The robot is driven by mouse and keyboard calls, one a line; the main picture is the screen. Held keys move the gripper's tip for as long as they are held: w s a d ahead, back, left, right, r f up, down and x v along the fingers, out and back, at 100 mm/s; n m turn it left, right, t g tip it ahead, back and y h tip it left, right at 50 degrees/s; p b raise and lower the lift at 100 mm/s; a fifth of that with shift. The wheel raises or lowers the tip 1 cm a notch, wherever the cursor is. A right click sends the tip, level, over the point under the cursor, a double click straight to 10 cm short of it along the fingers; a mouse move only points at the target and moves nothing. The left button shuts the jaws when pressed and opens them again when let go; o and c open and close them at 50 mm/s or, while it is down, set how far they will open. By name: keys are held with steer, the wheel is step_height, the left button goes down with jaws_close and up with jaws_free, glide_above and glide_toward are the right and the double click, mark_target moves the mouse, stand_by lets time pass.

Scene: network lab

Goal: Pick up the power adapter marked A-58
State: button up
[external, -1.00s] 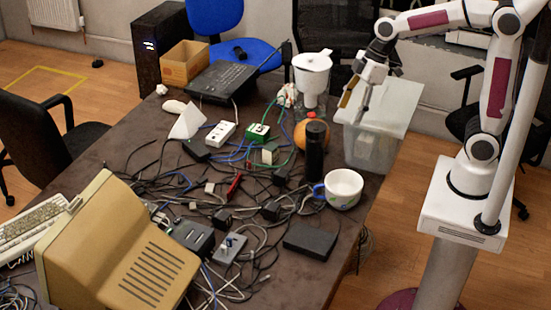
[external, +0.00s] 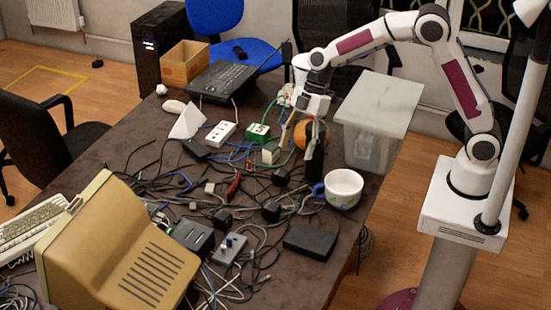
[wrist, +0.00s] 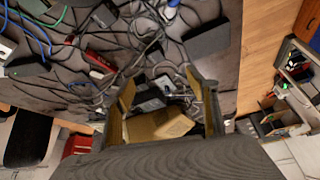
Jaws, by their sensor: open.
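Several black power adapters lie among tangled cables on the table: one (external: 281,176) near the black cylinder, one (external: 271,211) left of the cup and one (external: 222,218) further left. No A-58 marking can be read. In the wrist view, one dark block (wrist: 104,16) is near the top and another (wrist: 153,49) lies among cables above the fingers. My gripper (external: 303,140) is open and empty above the table, beside and partly in front of the black cylinder. Its tan-faced fingers (wrist: 160,80) are spread apart in the wrist view.
A white cup (external: 343,189), a black cylinder (external: 315,166), an orange ball (external: 324,138) and a pitcher, mostly hidden, are close to my gripper. A lidded clear bin (external: 372,148) stands to the right. A flat black box (external: 310,241) lies near the table's right edge.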

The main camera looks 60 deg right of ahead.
mark_target(271, 203)
steer(key=shift+w+a+f+n+g+y, duration=0.2)
steer(key=shift+w+a+f+n, duration=0.55)
steer(key=shift+f, duration=1.45)
steer(key=shift+w+a+f+n+g+y, duration=0.2)
steer(key=shift+w+a+f+n, duration=0.45)
steer(key=shift+f, duration=1.6)
steer(key=shift+w+a+f+n+g+y, duration=0.3)
steer(key=shift+w+a+f, duration=0.75)
steer(key=shift+f, duration=1.15)
steer(key=shift+s+a, duration=0.2)
steer(key=shift+s, duration=0.05)
steer(key=shift+a+f, duration=0.1)
steer(key=shift+f, duration=0.1)
steer(key=shift+x, duration=0.85)
steer(key=shift+f, duration=0.1)
steer(key=shift+x, duration=2.55)
steer(key=shift+w+a, duration=0.15)
